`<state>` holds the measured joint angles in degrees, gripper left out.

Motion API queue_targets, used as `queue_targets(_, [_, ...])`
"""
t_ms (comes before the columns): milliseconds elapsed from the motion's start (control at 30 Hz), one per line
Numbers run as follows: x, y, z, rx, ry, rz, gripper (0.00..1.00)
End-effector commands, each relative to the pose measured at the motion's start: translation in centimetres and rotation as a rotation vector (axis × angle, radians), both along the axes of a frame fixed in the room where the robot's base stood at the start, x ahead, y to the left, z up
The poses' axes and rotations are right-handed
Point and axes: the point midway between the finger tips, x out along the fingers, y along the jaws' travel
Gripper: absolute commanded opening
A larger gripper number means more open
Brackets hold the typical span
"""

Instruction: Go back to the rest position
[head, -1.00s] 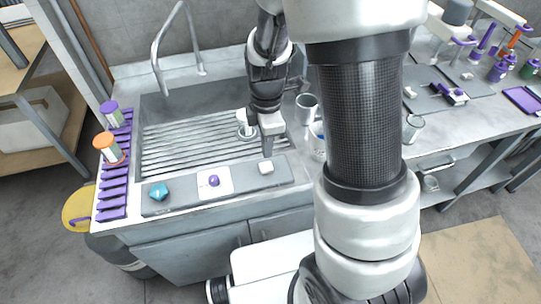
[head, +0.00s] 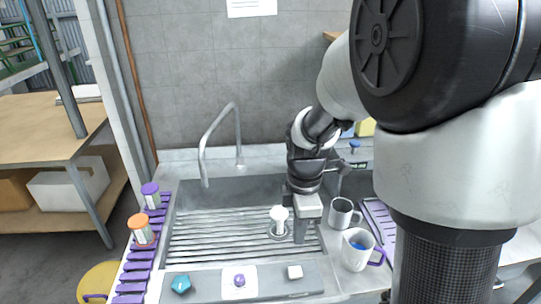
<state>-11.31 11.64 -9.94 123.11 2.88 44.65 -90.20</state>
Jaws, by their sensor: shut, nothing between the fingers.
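My gripper (head: 300,238) points down over the right part of the sink's ribbed draining surface (head: 200,238). It is shut and holds nothing. A small white piece with a rounded top (head: 279,214) stands just left of it in the picture, on a round base; whether the two touch is hard to tell. My own arm fills the right side of the head view and hides much of the counter there.
A grey strip (head: 212,288) along the front edge carries a teal piece (head: 181,284), a purple knob (head: 239,280) and a white block (head: 294,272). Two mugs (head: 341,212) (head: 358,249) stand right of my gripper. A faucet (head: 204,150) rises behind the sink. Purple racks with jars (head: 141,232) line the left.

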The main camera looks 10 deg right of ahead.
Motion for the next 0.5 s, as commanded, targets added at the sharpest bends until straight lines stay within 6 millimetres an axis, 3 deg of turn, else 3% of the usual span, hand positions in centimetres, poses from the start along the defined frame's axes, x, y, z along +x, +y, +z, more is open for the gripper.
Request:
queue_targets(167, [-0.9, -0.1, 2.8, 0.024, -0.051, -0.15, 0.0])
queue_targets(400, [-5.7, -0.5, 11.0, 0.143, -0.212, -0.739, 0.0])
queue_targets(500, [-8.3, -0.8, 13.5, 0.213, -0.272, -0.996, 0.0])
